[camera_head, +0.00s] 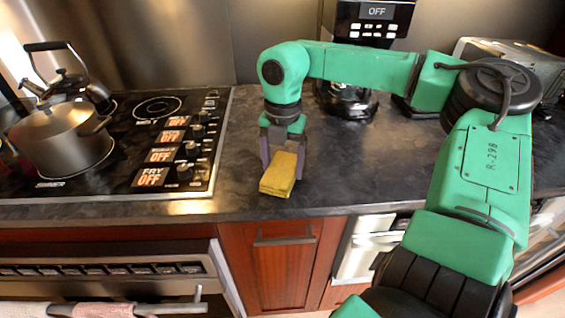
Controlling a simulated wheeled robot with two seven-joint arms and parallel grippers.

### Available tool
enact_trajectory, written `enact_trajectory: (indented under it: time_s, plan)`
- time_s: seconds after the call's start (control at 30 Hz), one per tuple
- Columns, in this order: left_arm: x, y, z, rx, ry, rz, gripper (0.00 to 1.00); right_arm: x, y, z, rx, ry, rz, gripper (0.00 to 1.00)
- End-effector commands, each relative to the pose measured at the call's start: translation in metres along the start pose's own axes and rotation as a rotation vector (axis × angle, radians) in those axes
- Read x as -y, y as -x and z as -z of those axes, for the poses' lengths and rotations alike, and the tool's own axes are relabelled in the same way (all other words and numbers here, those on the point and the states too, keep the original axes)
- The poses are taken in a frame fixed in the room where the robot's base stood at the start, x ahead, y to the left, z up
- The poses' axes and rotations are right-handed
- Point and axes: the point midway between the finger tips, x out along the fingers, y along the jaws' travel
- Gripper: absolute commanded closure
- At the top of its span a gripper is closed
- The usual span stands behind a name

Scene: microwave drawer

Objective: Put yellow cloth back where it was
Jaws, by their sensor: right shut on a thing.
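The yellow cloth (278,176) is a small folded block, at the dark countertop just right of the stove in the head view. My right gripper (281,158) points down and is shut on the cloth, with its fingers around the cloth's upper part. I cannot tell whether the cloth touches the counter or is slightly above it. My left gripper is not in view.
The stove (150,185) with a pot (62,140) and a kettle (68,82) is at the left. A coffee machine (372,22) and a toaster (515,60) stand at the back. Bare countertop (345,165) lies right of the cloth. A wooden cabinet (270,270) is below.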

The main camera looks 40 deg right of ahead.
Motion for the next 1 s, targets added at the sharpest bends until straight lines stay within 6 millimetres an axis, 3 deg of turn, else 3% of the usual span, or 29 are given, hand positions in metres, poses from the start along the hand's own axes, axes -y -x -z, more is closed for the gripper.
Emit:
enact_trajectory:
  time_s: [0.27,0.3,0.33,0.37,0.57,0.7,1.0]
  plan:
    - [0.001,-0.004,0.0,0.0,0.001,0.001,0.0,0.0,-0.004,0.0,0.002,0.0,-0.001,0.72]
    - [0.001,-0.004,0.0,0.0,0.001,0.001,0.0,0.0,-0.004,0.0,0.002,0.001,-0.001,0.16]
    - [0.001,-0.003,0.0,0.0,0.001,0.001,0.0,0.0,-0.003,0.0,0.002,0.001,-0.001,0.05]
    - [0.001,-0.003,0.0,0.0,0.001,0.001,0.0,0.0,-0.002,0.0,0.002,0.001,-0.001,0.0]
    - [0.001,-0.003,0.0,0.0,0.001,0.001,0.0,0.0,-0.002,0.0,0.001,0.001,0.0,0.0]
    - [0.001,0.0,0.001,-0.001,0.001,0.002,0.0,-0.001,0.009,-0.001,0.004,0.0,-0.001,0.0]
    - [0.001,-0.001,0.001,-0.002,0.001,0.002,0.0,-0.001,0.087,-0.001,0.007,-0.001,-0.001,0.0]
